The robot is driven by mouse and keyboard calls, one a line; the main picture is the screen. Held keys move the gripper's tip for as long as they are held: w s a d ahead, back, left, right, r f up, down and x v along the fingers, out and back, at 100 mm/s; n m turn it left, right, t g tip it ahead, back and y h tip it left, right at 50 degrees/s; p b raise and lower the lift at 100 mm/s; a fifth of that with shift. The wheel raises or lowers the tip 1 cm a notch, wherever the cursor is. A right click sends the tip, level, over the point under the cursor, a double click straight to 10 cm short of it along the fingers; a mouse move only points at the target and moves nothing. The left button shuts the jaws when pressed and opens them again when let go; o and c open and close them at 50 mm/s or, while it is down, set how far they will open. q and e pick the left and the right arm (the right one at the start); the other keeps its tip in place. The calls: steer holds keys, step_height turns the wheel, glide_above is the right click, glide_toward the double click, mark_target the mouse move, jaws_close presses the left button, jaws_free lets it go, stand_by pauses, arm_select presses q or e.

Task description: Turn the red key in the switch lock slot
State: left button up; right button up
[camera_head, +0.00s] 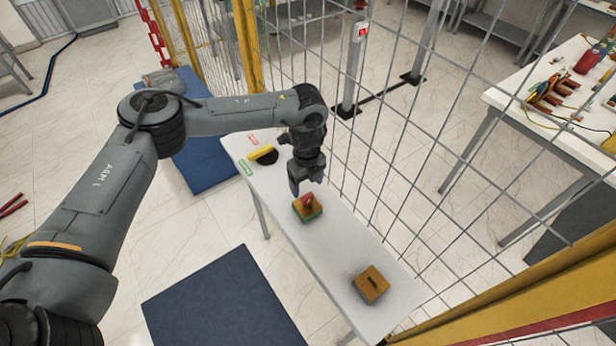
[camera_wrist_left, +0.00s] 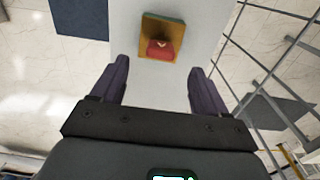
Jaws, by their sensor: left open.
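A red key (camera_head: 308,200) stands in a small wooden block with a green base (camera_head: 309,213) on the narrow white table. The red key (camera_wrist_left: 161,49) and its block (camera_wrist_left: 147,27) also show in the left wrist view, straight ahead of the fingers. My left gripper (camera_head: 299,192) is open and empty, above the table close to the key block. In the left wrist view its two fingers (camera_wrist_left: 158,85) are spread wide, with the key beyond their tips and not between them. My right gripper is not in view.
A second wooden block with a dark slot (camera_head: 370,285) sits near the table's front end. A yellow and black object (camera_head: 263,155) lies at the far end. A wire mesh fence (camera_head: 430,170) runs close along the table's right side. Blue mats (camera_head: 225,308) lie on the floor.

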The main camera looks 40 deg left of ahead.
mark_target(307, 196)
arm_select(q)
step_height(307, 196, down, 8)
steer(key=shift+r, duration=0.25)
steer(key=c, duration=1.2)
steer(key=shift+r+n+p, duration=0.15)
steer(key=shift+n+p, duration=0.45)
steer(key=shift+p, duration=0.25)
steer(key=shift+n+p, duration=1.05)
steer(key=shift+n, duration=0.25)
steer(key=shift+n+p, duration=0.55)
steer(key=shift+n, duration=0.55)
